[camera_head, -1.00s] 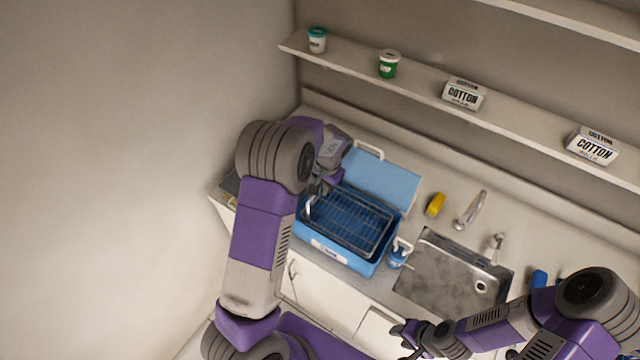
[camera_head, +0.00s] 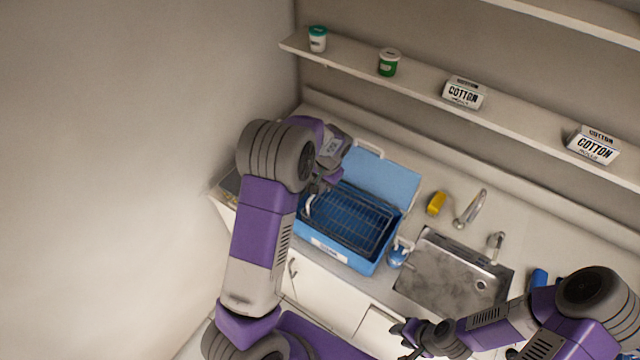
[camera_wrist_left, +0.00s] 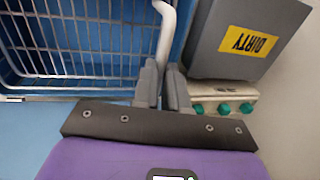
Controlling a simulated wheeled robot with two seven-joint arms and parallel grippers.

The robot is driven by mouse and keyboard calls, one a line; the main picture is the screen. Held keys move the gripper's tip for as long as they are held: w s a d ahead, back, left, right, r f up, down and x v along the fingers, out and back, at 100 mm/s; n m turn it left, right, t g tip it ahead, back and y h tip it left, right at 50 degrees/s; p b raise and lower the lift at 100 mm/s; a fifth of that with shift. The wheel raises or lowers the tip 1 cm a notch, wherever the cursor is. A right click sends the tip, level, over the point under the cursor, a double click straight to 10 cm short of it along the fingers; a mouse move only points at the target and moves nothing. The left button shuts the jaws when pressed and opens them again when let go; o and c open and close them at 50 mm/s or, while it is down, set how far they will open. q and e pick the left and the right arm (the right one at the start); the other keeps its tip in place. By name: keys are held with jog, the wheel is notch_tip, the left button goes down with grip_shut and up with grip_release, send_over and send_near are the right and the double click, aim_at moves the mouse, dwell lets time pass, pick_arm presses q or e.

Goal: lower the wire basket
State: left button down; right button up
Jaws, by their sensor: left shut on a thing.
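The wire basket (camera_head: 345,222) sits inside the blue tub (camera_head: 330,251) on the counter, its mesh below the tub's rim. In the left wrist view, the basket (camera_wrist_left: 85,45) fills the upper left. My left gripper (camera_head: 320,187) is at the tub's left end. In the wrist view, its fingers (camera_wrist_left: 164,88) are shut on a curved white handle (camera_wrist_left: 165,38) at the basket's edge. The arm partly hides that end in the head view. My right gripper (camera_head: 404,340) is open and empty, low in front of the counter.
The tub's blue lid (camera_head: 385,178) stands open behind it. A sink (camera_head: 450,275) with taps and a yellow object (camera_head: 436,204) lie to the right. A shelf (camera_head: 430,85) runs above.

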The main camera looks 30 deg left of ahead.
aim_at(318, 204)
pick_arm(q)
notch_tip(318, 204, down, 8)
jog(key=b, duration=0.5)
jog(key=shift+s+b, duration=0.1)
jog(key=shift+b, duration=0.3)
jog(key=shift+s+d, duration=0.1)
jog(key=c, duration=1.6)
grip_release()
jog(key=o, duration=0.4)
jog(key=shift+o, duration=0.2)
jog(key=shift+r, duration=0.1)
notch_tip(318, 204, up, 7)
jog(key=d, duration=0.1)
jog(key=shift+d+r, duration=0.15)
